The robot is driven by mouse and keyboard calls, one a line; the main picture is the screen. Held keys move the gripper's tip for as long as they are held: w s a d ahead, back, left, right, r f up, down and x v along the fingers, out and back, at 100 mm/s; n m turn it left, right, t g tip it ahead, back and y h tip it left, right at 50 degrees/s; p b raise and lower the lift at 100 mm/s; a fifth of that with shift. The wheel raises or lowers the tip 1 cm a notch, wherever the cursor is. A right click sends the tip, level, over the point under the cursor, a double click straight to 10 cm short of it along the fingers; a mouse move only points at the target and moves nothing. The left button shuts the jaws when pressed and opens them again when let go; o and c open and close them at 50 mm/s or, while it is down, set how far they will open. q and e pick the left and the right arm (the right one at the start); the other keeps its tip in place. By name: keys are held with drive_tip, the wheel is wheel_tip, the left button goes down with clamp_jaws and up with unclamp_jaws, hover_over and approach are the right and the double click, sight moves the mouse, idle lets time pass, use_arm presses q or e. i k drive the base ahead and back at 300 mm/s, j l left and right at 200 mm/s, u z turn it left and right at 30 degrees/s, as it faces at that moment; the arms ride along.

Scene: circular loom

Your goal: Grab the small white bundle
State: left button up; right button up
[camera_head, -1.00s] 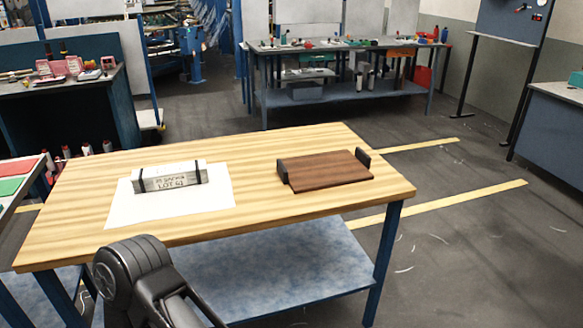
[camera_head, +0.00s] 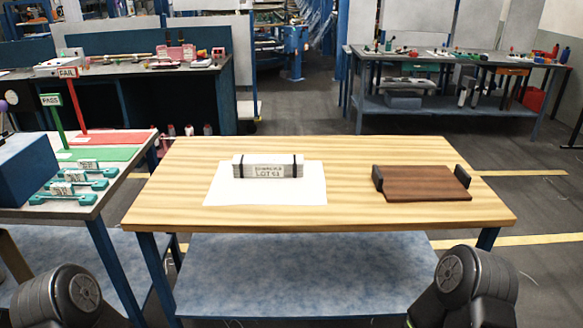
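The small white bundle (camera_head: 268,166) lies on a white sheet (camera_head: 310,190) on the wooden table (camera_head: 350,212), left of the table's middle. It has two dark bands and a printed label with "LOT" on its front. Parts of my two arms show at the bottom left and bottom right corners, below the table's front edge and well apart from the bundle. Neither gripper's fingers are in the picture.
A brown wooden board (camera_head: 425,184) with black end blocks (camera_head: 463,176) sits on the table's right side. A left side table holds a blue box (camera_head: 38,172), red and green mats and teal tools (camera_head: 70,187). The table between sheet and board is clear.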

sight(243, 166)
drive_tip(key=i+j, duration=0.15)
drive_tip(key=j, duration=0.2)
drive_tip(key=i+j, duration=0.15)
drive_tip(key=j, duration=0.15)
drive_tip(key=i+j, duration=0.1)
drive_tip(key=j, duration=0.25)
drive_tip(key=i+j, duration=0.15)
drive_tip(key=j, duration=0.15)
drive_tip(key=i+j, duration=0.15)
drive_tip(key=j, duration=0.2)
drive_tip(key=z, duration=1.35)
